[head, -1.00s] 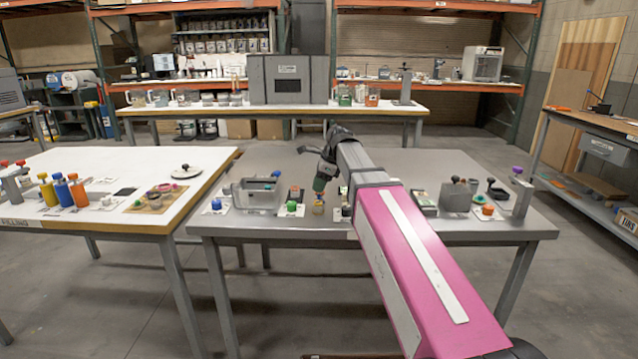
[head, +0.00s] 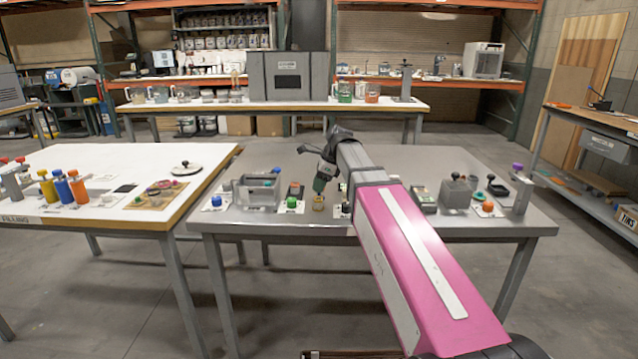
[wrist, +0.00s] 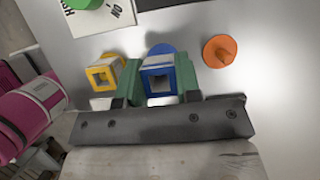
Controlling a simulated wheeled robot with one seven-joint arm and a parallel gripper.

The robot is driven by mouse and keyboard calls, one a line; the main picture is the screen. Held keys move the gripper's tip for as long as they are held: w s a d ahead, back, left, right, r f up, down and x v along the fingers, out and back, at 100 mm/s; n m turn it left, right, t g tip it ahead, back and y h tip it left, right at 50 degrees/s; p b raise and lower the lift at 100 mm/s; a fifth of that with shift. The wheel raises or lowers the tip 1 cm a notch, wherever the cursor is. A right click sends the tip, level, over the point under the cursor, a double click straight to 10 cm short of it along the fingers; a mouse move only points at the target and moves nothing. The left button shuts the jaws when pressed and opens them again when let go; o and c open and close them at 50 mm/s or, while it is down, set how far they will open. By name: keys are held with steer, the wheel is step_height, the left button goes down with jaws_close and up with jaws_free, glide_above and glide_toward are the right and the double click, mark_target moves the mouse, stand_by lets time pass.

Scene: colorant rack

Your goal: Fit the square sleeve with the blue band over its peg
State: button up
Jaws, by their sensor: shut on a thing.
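In the wrist view my gripper (wrist: 158,72) has its green fingers shut on the square sleeve with the blue band (wrist: 158,84), one finger on each side. The sleeve's square opening faces the camera. A blue round shape (wrist: 161,48) shows just beyond the sleeve, partly hidden by it; I cannot tell whether the sleeve touches it. In the head view my gripper (head: 320,186) is low over the grey table, and the held sleeve cannot be made out there.
A yellow-banded square sleeve (wrist: 104,74) stands close beside my left finger. An orange round-based peg (wrist: 220,51) stands beyond the right finger. A green part on a white card (wrist: 98,12) lies at upper left. Several other fixtures crowd the grey table (head: 310,226).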

steer(key=shift+f, duration=1.25)
steer(key=o, duration=1)
